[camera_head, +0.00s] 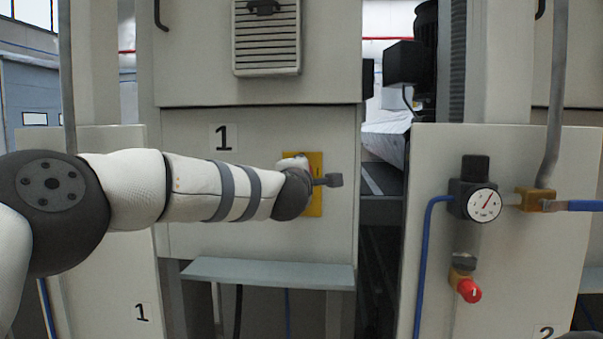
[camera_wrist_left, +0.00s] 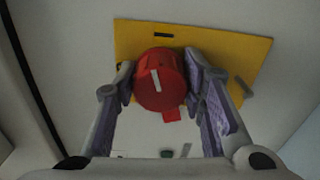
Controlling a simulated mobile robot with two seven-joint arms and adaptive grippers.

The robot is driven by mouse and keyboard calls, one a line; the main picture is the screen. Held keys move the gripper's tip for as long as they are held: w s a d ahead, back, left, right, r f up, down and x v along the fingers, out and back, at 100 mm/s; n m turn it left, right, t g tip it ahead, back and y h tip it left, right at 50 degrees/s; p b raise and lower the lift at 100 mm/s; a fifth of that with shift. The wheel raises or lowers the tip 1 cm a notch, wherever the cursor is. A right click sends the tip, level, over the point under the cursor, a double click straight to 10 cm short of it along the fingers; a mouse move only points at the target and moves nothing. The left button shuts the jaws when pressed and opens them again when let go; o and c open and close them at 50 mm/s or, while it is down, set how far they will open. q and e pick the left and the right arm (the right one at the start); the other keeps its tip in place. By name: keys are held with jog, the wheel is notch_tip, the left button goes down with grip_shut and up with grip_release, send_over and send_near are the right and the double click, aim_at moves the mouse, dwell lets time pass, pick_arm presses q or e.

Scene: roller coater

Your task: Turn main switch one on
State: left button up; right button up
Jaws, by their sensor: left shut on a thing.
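Main switch one is a red round knob (camera_wrist_left: 158,80) with a white mark, set on a yellow plate (camera_wrist_left: 215,45) in the left wrist view. The white mark runs nearly upright in that view, tilted slightly. My left gripper (camera_wrist_left: 161,72) is shut on the knob, with one finger on each side. In the head view the yellow plate (camera_head: 316,190) shows on the panel marked 1 (camera_head: 190,190). My left wrist covers most of the knob and the fingers there. My right gripper is not in view.
A grey ledge (camera_head: 270,273) juts out below the plate. To the right, a cabinet (camera_head: 425,265) carries a pressure gauge (camera_head: 484,205), blue hose and a red-knobbed valve (camera_head: 469,290). A gap with dark machinery lies between the panels. A vent (camera_head: 266,45) is above.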

pick_arm(q)
jog(key=shift+m, duration=1.7)
jog(key=shift+a+m, duration=0.1)
jog(key=shift+m, duration=0.2)
jog(key=o, duration=1.1)
jog(key=shift+o, duration=0.2)
